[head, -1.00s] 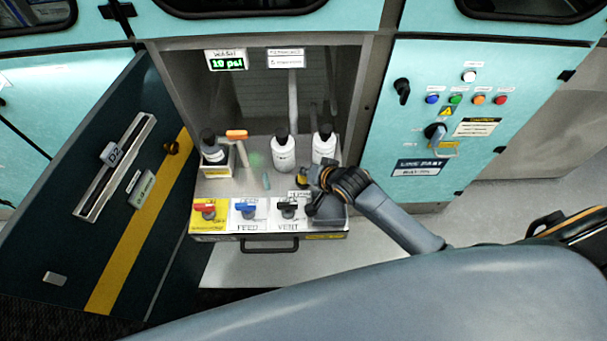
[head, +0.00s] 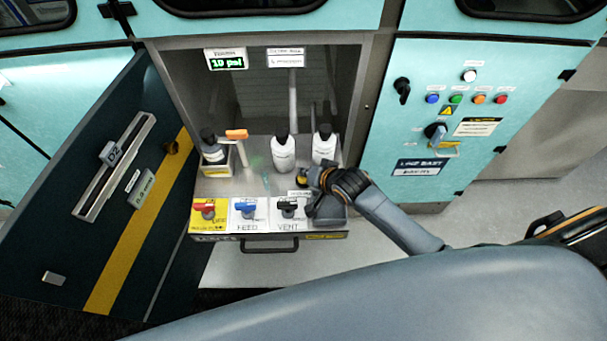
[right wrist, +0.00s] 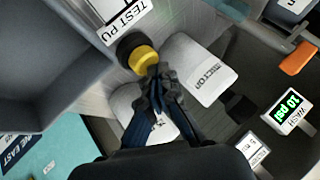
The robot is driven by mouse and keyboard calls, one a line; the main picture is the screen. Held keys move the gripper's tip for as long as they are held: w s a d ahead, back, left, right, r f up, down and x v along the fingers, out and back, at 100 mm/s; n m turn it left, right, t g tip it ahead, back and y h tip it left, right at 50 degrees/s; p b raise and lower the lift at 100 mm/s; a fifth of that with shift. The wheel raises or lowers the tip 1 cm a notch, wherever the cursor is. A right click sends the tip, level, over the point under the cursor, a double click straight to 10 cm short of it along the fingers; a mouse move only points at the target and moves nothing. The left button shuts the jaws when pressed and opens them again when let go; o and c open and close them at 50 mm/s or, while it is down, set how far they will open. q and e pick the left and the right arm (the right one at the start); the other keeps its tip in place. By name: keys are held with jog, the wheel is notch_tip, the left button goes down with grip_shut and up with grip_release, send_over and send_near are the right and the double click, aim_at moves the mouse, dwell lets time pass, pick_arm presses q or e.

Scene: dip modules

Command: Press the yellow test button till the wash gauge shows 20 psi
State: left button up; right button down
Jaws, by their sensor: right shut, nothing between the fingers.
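The yellow test button (right wrist: 143,58) sits in a black ring beside a "TEST PU..." label in the right wrist view. My right gripper (right wrist: 154,73) is shut and empty, its fingertips at the button's edge and overlapping it in the picture. Whether they touch or press it, I cannot tell. In the head view the right gripper (head: 312,178) is over the right side of the drawer and partly covers the button area. The wash gauge (head: 226,60) has green digits that look like 10 psi; it also shows 10 psi in the right wrist view (right wrist: 288,108). My left gripper is not in view.
White bottles (head: 283,153) stand behind the gripper. An orange-topped handle (head: 237,134) is on the left. Red, blue and black valves (head: 247,208) line the drawer front. The open dark door (head: 120,190) bounds the left; a teal control panel (head: 424,110) is on the right.

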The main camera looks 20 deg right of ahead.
jog(key=shift+s+f, duration=0.1)
jog(key=shift+f, duration=0.3)
jog(key=shift+r, duration=0.15)
jog(key=shift+r+p, duration=0.95)
jog(key=shift+p, duration=0.15)
notch_tip(320, 180, up, 5)
jog(key=p, duration=0.5)
jog(key=shift+r+p, duration=0.1)
jog(key=shift+p, duration=0.25)
dwell(0.4)
